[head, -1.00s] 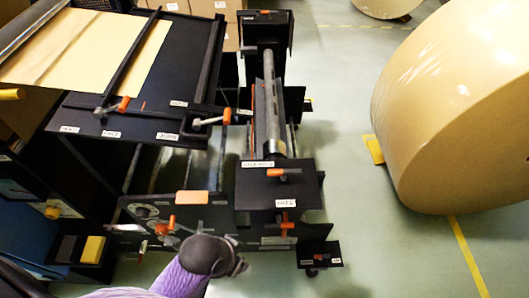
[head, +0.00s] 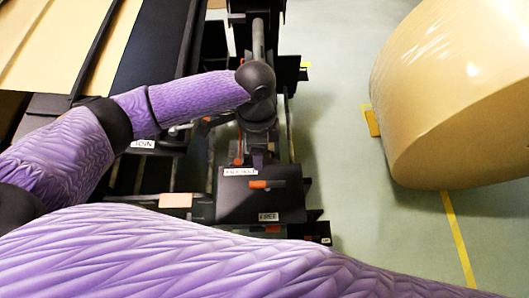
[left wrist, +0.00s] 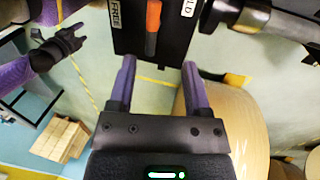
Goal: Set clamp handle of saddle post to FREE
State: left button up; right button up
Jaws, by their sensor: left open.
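The clamp handle (head: 267,184) is a short orange lever on the dark top of the saddle post (head: 235,207). A HOLD label lies on its far side and a FREE label (head: 268,217) on its near side. In the left wrist view, the orange handle (left wrist: 153,25) stands between FREE (left wrist: 115,15) at left and HOLD (left wrist: 187,8) at right. My left gripper (left wrist: 160,62) is open and empty, its fingers short of the handle. In the head view it points down just beyond the post top, mostly hidden by its wrist. My right gripper (left wrist: 75,38) shows small in the left wrist view, away from the post.
A large kraft roll (head: 460,95) stands on the floor at the right. A dark slanted table with kraft sheet (head: 70,45) lies at the upper left. My purple arm covers the bottom of the head view. Open floor lies between post and roll.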

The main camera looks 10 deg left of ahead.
aim_at(258, 182)
pick_arm(q)
jog(key=x, duration=0.3)
jog(key=s+b+x, duration=0.1)
jog(key=x, duration=0.2)
jog(key=shift+s, duration=0.15)
jog(key=b+x, duration=0.1)
jog(key=x, duration=0.1)
jog(key=shift+f, duration=0.75)
pick_arm(e)
jog(key=shift+s+d+f, duration=0.1)
jog(key=shift+s+f, duration=0.95)
jog(key=shift+s, duration=0.2)
pick_arm(q)
jog(key=shift+c, duration=1)
grip_shut()
pick_arm(e)
jog(key=shift+w+a, duration=0.15)
jog(key=shift+a, duration=0.05)
